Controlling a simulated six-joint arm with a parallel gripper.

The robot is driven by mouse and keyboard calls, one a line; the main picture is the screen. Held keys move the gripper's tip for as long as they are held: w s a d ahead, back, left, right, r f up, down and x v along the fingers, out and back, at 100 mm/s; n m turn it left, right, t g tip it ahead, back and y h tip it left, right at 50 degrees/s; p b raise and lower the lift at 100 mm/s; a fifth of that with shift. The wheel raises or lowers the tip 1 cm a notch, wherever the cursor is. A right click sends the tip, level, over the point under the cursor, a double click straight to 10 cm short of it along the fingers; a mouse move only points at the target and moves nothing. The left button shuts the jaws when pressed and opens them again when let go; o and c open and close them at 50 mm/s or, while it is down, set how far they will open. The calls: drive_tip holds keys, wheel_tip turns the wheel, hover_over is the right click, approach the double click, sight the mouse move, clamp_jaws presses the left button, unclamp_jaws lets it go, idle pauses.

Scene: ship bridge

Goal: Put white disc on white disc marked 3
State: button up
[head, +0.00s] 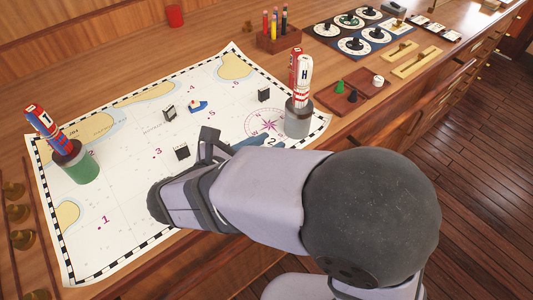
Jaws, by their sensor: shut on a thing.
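My gripper (209,144) is over the middle of the chart, partly hidden behind my forearm. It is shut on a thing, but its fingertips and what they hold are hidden. A pale disc marked 2 (272,142) lies on a blue patch at the chart's right side, partly covered by my arm. No white disc marked 3 shows; a magenta 3 (158,152) is printed on the chart, left of my gripper. A small white piece (378,80) stands on a brown wooden board, far from my gripper; I cannot tell if it is a disc.
Small dark blocks (182,153) and a blue toy boat (198,106) stand on the chart (120,210). Its lower left is mostly clear.

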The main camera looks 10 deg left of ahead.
drive_tip(key=shift+f, duration=1.75)
drive_tip(key=o, duration=1)
drive_tip(key=shift+f, duration=0.15)
drive_tip(key=shift+s+a+r, duration=0.1)
drive_tip(key=shift+r, duration=0.1)
drive_tip(key=b+v, duration=0.1)
drive_tip(key=v, duration=1)
drive_tip(key=shift+s+a+r, duration=0.1)
drive_tip(key=shift+s+a, duration=0.05)
drive_tip(key=shift+s, duration=0.25)
